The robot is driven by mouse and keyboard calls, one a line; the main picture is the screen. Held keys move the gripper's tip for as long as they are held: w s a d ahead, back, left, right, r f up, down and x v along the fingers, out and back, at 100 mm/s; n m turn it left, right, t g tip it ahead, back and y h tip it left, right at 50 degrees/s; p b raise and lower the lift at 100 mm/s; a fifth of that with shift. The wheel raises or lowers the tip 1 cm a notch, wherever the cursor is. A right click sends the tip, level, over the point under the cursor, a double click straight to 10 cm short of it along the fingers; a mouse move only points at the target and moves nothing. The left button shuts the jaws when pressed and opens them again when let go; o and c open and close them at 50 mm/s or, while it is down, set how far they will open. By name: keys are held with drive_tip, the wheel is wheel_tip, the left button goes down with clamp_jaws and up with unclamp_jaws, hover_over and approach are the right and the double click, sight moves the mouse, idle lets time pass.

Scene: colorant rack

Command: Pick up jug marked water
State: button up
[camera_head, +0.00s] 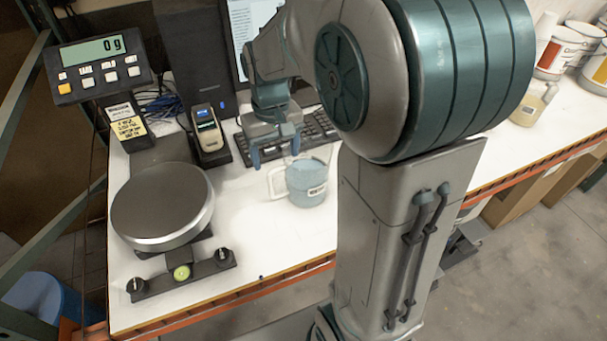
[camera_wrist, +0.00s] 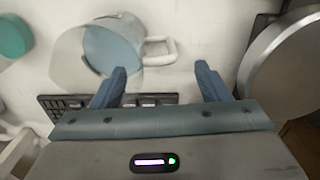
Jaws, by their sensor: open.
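A clear jug holding blue liquid (camera_head: 306,185) stands upright on the white table, right of the scale. It has a label too small to read, so I cannot confirm it says water. Its handle points left in the head view. The jug also shows at upper left in the wrist view (camera_wrist: 112,50), with its handle (camera_wrist: 160,50) lying across the gap between my fingertips. My gripper (camera_head: 276,153) is open, fingers down, just behind and left of the jug. In the wrist view my gripper (camera_wrist: 161,70) holds nothing; whether a finger touches the jug is unclear.
A round scale (camera_head: 162,205) stands on the left, its display (camera_head: 97,66) reading 0 g. Another jug with pale yellow contents (camera_head: 526,110) and several paint cans (camera_head: 560,50) stand far right.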

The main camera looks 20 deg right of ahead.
sight(276, 168)
drive_tip(key=shift+w+a+f+p, duration=0.1)
drive_tip(key=shift+f+p, duration=0.25)
drive_tip(key=shift+f, duration=1)
drive_tip(key=shift+w+f+p, duration=0.1)
drive_tip(key=shift+f+p, duration=0.2)
drive_tip(key=shift+f, duration=1)
drive_tip(key=c, duration=1.4)
clamp_jaws()
